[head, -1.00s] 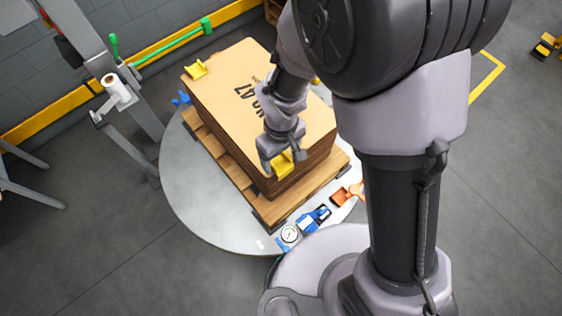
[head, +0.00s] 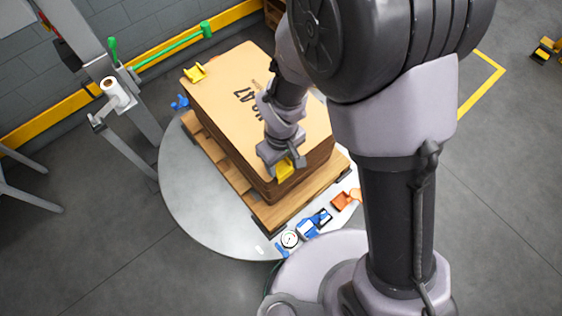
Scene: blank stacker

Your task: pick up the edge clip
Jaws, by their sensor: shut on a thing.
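A yellow edge clip (head: 285,171) is at the near corner of the stack of brown cardboard blanks (head: 222,98). My gripper (head: 283,160) is right above this clip and shut on it; the wrist hides the fingertips and part of the clip. I cannot tell whether the clip still touches the stack. Another yellow edge clip (head: 195,72) sits on the far left corner of the stack, apart from my gripper.
The stack rests on a wooden pallet (head: 247,203) on a round grey turntable (head: 192,205). A dial gauge (head: 289,239), a blue tool (head: 314,222) and an orange item (head: 344,200) lie at the near edge. A grey post with a white roll (head: 116,90) stands at left.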

